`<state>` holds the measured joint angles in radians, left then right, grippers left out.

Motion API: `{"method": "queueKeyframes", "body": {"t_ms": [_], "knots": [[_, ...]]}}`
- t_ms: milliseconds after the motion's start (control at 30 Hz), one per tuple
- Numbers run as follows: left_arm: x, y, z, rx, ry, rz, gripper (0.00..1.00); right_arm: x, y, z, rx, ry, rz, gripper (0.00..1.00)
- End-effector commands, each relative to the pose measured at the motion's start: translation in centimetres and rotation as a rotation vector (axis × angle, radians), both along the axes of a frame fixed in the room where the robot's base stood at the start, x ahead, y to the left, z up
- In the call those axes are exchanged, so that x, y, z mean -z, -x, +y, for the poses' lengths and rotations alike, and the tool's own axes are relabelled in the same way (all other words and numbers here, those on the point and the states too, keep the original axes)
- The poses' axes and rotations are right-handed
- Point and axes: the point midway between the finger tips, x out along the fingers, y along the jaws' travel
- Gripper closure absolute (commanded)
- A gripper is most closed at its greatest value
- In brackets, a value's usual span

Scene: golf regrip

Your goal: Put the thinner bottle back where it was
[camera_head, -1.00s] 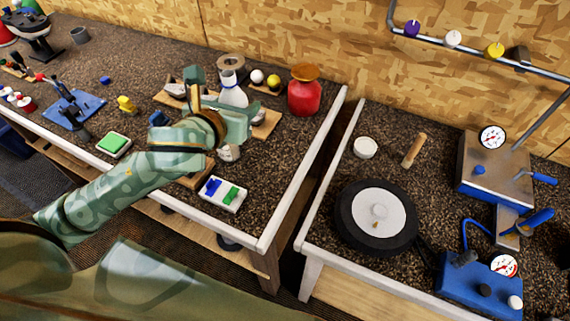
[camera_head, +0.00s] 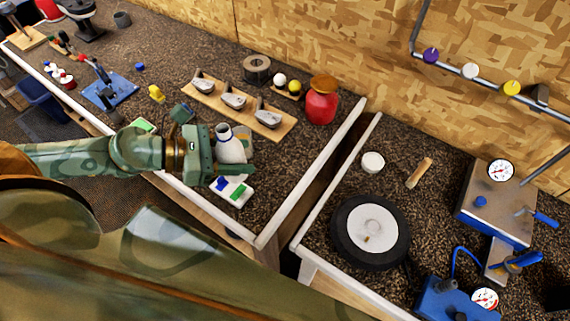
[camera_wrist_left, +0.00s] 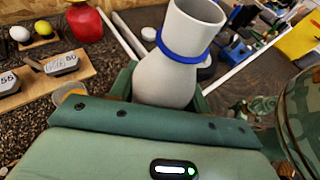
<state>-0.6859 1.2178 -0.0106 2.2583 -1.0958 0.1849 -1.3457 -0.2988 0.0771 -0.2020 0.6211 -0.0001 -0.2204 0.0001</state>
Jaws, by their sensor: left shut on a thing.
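The thinner bottle (camera_head: 229,150) is white with a dark ring at its neck, and the ring shows blue in the wrist view (camera_wrist_left: 170,78). My left gripper (camera_head: 233,157) is shut around its body, and its neck stands clear above the jaws. It is above the near part of the left bench, behind the tray with blue and green blocks (camera_head: 233,192). Its base is hidden, so I cannot tell whether it touches the bench. A wider red bottle (camera_head: 321,104) stands at the bench's back right. My right gripper is not in view.
A wooden board (camera_head: 268,129) with three grey club heads lies behind the held bottle. A tape roll (camera_head: 257,69) and small balls (camera_head: 279,80) are beyond it. A gap separates the benches. The speckled surface right of the gripper is bare.

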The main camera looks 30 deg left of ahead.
Motion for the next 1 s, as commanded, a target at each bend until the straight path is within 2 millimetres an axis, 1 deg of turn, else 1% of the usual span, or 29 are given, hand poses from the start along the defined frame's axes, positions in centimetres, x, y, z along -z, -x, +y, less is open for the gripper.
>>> {"method": "queueKeyframes", "body": {"t_ms": [33,133,200,367,500,567,600,633,733,800,967,1000], "knots": [[0.4,-0.6,-0.2,0.006,-0.003,-0.006,0.8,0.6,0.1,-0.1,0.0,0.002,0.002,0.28],[1.1,-1.8,-0.6,0.003,-0.007,-0.008,0.8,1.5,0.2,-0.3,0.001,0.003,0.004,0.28],[0.9,-2.4,-0.8,-0.003,0.0,-0.006,0.8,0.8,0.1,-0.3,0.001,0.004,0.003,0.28],[1.4,-3.8,-1.5,-0.001,-0.003,-0.008,0.8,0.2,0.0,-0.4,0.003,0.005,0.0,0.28],[2.1,-6.1,-2.6,-0.002,0.0,-0.01,0.8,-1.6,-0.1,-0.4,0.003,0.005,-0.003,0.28],[2.8,-7.6,-3.3,-0.005,0.003,-0.008,0.8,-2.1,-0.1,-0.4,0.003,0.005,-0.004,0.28],[3.8,-8.5,-3.7,-0.002,0.002,-0.005,0.8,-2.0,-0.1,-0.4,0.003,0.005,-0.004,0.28],[5.0,-8.9,-3.9,-0.004,0.002,-0.002,0.8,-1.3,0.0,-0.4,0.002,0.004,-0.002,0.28],[7.3,-10.3,-4.5,-0.002,0.0,0.0,0.8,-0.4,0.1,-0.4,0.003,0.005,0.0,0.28],[8.2,-11.0,-4.8,-0.001,-0.001,-0.001,0.8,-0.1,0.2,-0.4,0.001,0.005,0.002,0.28],[9.2,-11.8,-5.2,-0.001,-0.001,-0.001,0.8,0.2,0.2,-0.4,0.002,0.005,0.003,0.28],[9.7,-12.2,-5.3,-0.002,-0.001,-0.002,0.8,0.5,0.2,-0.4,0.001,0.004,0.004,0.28]]}}
